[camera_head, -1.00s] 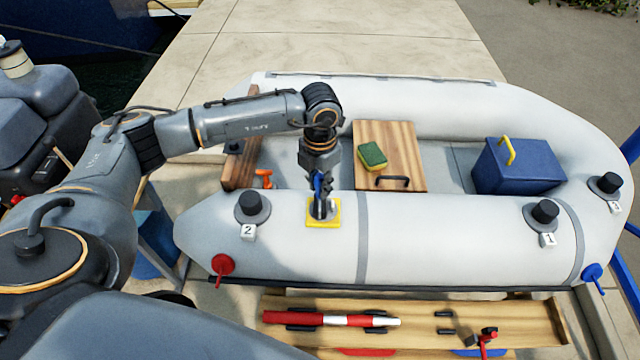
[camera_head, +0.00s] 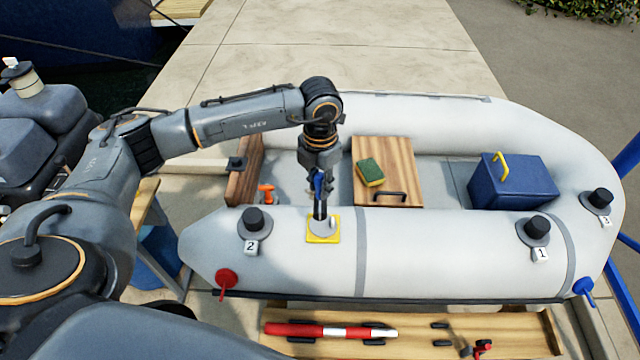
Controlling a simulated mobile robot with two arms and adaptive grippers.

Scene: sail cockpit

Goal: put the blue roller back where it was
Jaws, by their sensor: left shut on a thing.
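My left gripper (camera_head: 319,188) points straight down over the near tube of the grey inflatable boat (camera_head: 430,253). It is shut on a slim tool with a blue part, which I take to be the blue roller (camera_head: 318,181). The tool's dark lower end reaches down to a yellow square patch (camera_head: 314,238) on the tube, by a pale round piece there. Whether it presses on the patch is too small to tell. The wooden tray (camera_head: 537,322) in front of the boat has black holders; two at its right (camera_head: 441,325) are bare. My right gripper is not in view.
A red-and-white stick (camera_head: 325,331) lies in the tray's left holders. Black-capped valves numbered 1 (camera_head: 537,227), 2 (camera_head: 254,219) and 3 (camera_head: 599,199) stand up from the tube. A blue box (camera_head: 515,185) and a sponge (camera_head: 370,171) on a wooden board are inside the boat.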

